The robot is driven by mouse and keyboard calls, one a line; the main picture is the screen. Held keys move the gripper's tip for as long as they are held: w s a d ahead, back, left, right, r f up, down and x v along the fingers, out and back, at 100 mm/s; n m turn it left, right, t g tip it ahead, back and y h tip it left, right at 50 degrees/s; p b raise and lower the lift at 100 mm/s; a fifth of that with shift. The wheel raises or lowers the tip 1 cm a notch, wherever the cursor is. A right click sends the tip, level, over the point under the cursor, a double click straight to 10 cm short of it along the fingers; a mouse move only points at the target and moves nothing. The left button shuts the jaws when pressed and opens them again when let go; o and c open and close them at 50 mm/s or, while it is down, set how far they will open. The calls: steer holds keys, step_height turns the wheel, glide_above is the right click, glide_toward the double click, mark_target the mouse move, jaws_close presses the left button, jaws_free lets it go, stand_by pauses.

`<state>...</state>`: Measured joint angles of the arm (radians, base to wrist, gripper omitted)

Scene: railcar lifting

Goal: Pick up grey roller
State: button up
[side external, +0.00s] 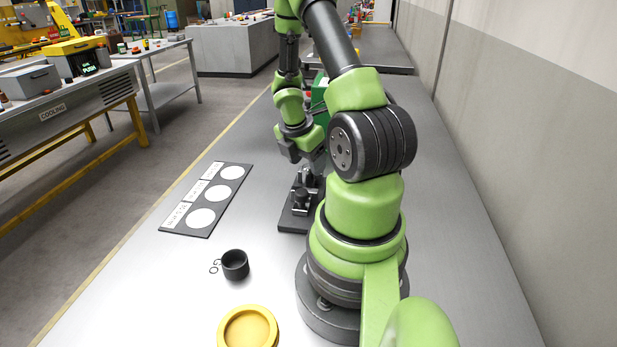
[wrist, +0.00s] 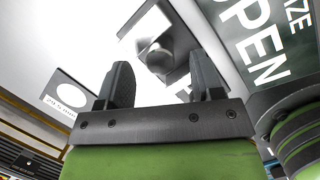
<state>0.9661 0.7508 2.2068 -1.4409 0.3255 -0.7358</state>
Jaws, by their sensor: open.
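A dark rack (side external: 291,222) stands on the table with several dark grey pieces on it, partly hidden behind my arm. I cannot tell from the side which piece is the grey roller. In the wrist view a rounded grey piece, probably the grey roller (wrist: 157,56), shows beyond and between my fingertips on a dark plate (wrist: 185,38). My gripper (side external: 305,154) is above the rack, tilted downward. In the wrist view my gripper (wrist: 161,68) is open, with its two dark fingers apart and nothing clearly held between them.
A dark board (side external: 204,202) with three white discs and labels lies left of the rack. A black cup (side external: 235,265) and a yellow dish (side external: 248,329) stand nearer the camera. A green sign reading OPEN (wrist: 262,45) fills the wrist view's upper right.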

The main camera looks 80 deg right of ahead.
steer(key=shift+s+d+f, duration=0.1)
steer(key=shift+f, duration=0.25)
jaws_close()
steer(key=shift+r, duration=0.15)
